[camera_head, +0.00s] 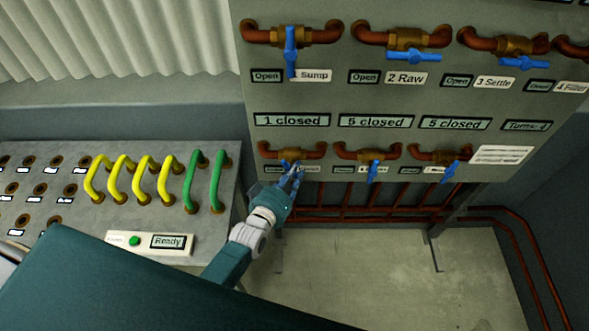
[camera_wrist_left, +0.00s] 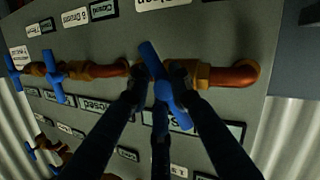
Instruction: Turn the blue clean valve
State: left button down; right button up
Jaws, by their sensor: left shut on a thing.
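The lower row of the panel has several copper pipe valves with blue handles. The leftmost valve's blue handle (camera_wrist_left: 151,58) is in my left gripper (camera_head: 292,177), whose arm comes up from below. In the left wrist view the fingers (camera_wrist_left: 162,95) lie on both sides of the handle's middle, closed on it. The handle stands at a slant across the brass body (camera_wrist_left: 202,76). The label under this valve is partly hidden by the gripper in the head view. My right gripper is not in view.
Two other lower valves (camera_head: 374,171) (camera_head: 450,172) sit to the right, with hanging handles. Upper valves (camera_head: 291,50) are above. A console with yellow (camera_head: 120,175) and green cables (camera_head: 217,180) and a Ready display (camera_head: 170,241) stands left. Open floor (camera_head: 370,275) lies below the panel.

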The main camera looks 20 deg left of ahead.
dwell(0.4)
pick_arm(q)
jog(key=c, duration=1.6)
grip_release()
jog(key=shift+o, duration=0.2)
jog(key=shift+s, duration=0.1)
jog(key=v, duration=1.2)
jog(key=s+d+p, duration=0.2)
jog(key=s, duration=0.5)
jog(key=shift+s, duration=0.3)
jog(key=shift+d, duration=0.15)
